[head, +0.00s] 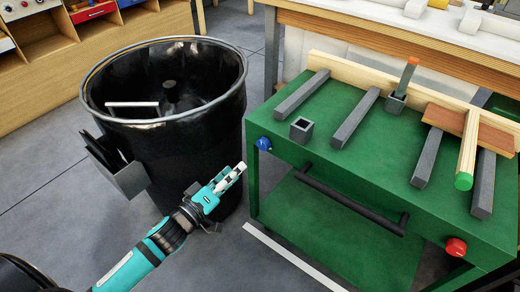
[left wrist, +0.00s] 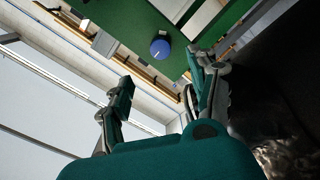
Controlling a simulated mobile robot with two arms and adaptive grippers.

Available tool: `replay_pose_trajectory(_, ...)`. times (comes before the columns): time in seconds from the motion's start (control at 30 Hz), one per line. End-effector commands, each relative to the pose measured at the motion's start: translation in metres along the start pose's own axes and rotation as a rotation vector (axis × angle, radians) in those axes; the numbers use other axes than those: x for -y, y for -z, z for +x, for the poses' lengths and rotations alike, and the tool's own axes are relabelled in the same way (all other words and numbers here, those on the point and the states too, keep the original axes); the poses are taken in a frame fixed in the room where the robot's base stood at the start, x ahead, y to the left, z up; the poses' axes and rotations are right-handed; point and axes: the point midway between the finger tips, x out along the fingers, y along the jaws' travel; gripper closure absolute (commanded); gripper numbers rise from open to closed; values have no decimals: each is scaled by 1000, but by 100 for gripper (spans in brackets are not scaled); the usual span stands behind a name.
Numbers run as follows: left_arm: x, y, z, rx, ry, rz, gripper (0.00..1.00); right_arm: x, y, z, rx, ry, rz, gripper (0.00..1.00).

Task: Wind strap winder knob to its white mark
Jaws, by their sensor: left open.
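A blue knob (head: 263,144) sits on the front left corner of the green cart, and a red knob (head: 456,247) sits at its front right. I cannot tell from the pictures which one is the strap winder knob, and no white mark can be made out clearly. My left gripper (head: 237,172) is open and empty, below and left of the blue knob and apart from it. In the left wrist view the blue knob (left wrist: 160,48) shows beyond the spread fingers (left wrist: 158,85). My right gripper is not in view.
The green cart (head: 300,170) bears grey bars, a square grey cup (head: 301,129) and wooden pieces, and has a black front handle (head: 350,200). A large black drum (head: 185,150) with a grey side holder (head: 125,178) stands close left of my gripper. A wooden bench stands behind.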

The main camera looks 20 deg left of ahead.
Motion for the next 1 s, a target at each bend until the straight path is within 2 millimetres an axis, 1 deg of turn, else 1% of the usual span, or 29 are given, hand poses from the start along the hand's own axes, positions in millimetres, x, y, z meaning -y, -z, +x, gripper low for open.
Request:
replay_pose_trajectory(0.03,0,0,13,-2,-4,2,39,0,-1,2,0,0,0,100)
replay_pose_trajectory(0.3,0,0,71,-1,-3,1,39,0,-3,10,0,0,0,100)
replay_pose_trajectory(0.4,0,0,89,-2,-1,3,39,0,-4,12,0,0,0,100)
replay_pose_trajectory(0.5,1,0,102,0,0,0,39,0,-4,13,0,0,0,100)
replay_pose_trajectory(0.6,1,0,111,0,0,2,39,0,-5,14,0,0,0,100)
replay_pose_trajectory(0.7,1,0,115,1,2,0,39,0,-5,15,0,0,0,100)
replay_pose_trajectory(0.97,1,0,117,1,2,0,39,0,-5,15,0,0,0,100)
replay_pose_trajectory(1.0,1,0,117,1,2,0,42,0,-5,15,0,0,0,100)
